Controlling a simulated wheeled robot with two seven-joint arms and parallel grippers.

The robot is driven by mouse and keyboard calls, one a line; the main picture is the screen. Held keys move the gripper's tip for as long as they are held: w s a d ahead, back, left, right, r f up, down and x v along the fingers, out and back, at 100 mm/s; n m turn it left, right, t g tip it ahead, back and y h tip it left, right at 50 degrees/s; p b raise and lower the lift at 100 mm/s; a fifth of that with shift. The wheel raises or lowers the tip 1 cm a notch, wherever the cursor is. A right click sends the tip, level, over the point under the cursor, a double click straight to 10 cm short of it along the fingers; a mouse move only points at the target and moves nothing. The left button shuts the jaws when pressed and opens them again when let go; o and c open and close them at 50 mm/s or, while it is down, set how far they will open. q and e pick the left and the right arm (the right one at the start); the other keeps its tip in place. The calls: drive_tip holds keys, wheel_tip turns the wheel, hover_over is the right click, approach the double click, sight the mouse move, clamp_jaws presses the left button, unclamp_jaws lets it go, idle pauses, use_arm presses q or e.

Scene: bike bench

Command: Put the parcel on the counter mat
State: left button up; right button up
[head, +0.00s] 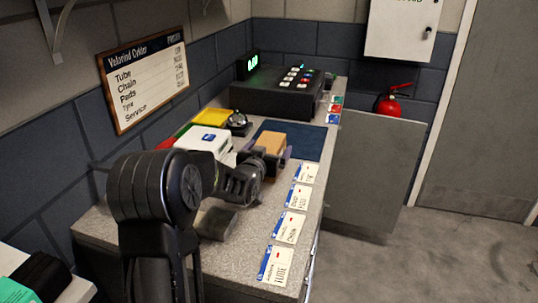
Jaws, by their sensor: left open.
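The parcel (271,143) is a small tan box in the middle of the counter. It shows at the near edge of the dark blue counter mat (308,142) and covers part of it. I cannot tell whether all of it rests on the mat. My left arm reaches in from the front, and my left gripper (267,155) is open at the parcel, with a finger on each side of it. The wrist hides the parcel's near lower part, so contact is unclear. My right gripper is not in view.
A black cash register (278,97) stands behind the mat. A white box (203,139), a yellow tray (212,117) and a dark round object (237,121) lie to the left. Several price cards (290,228) line the right edge. A grey panel (373,172) stands right of the counter.

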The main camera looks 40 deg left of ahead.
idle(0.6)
use_arm(q)
clamp_jaws()
drive_tip(key=shift+r, duration=0.15)
idle(0.9)
